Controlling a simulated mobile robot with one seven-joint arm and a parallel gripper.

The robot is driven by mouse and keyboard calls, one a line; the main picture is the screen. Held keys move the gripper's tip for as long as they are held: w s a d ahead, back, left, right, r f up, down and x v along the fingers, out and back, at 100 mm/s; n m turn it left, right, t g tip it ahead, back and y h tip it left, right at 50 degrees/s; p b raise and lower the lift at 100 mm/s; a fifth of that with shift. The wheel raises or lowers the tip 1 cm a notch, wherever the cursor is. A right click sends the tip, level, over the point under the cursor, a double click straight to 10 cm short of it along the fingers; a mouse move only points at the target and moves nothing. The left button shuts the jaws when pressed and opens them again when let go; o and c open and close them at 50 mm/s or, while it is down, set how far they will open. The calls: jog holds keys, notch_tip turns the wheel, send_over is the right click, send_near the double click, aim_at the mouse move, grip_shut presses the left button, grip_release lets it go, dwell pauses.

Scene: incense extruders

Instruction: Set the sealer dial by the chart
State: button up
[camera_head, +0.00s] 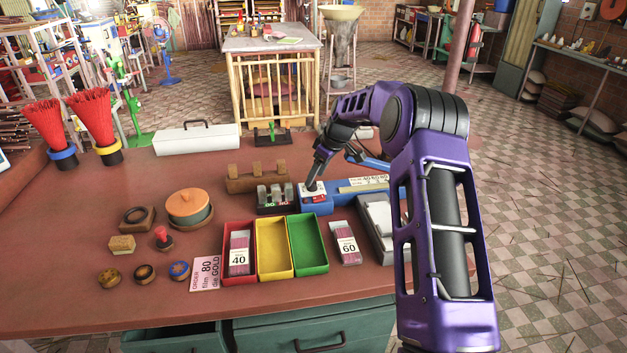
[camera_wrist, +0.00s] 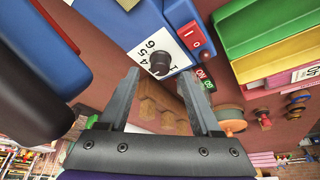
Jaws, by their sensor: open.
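The blue sealer (camera_head: 322,208) stands right of the table's middle. Its white numbered plate (camera_head: 311,187) carries a round black dial (camera_wrist: 161,62); digits 4, 5, 6 and 1 show around it in the wrist view. A red switch (camera_wrist: 194,38) sits beside the plate. A white printed strip (camera_head: 372,181), possibly the chart, lies on the sealer's right part; its print is too small to read. My gripper (camera_head: 312,183) is over the plate. In the wrist view its open fingers (camera_wrist: 158,76) straddle the dial's line, with gaps either side. The dial's pointer setting is unclear.
A pink order card (camera_head: 206,273) reads film 80, die GOLD. Red (camera_head: 225,240), yellow (camera_head: 273,277) and green (camera_head: 309,270) bins stand in front. A 60 packet (camera_head: 345,244) and grey box (camera_head: 372,235) are right. A block with weights (camera_head: 276,209) is close left.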

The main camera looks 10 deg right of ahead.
jog(key=shift+x, duration=1.35)
grip_shut()
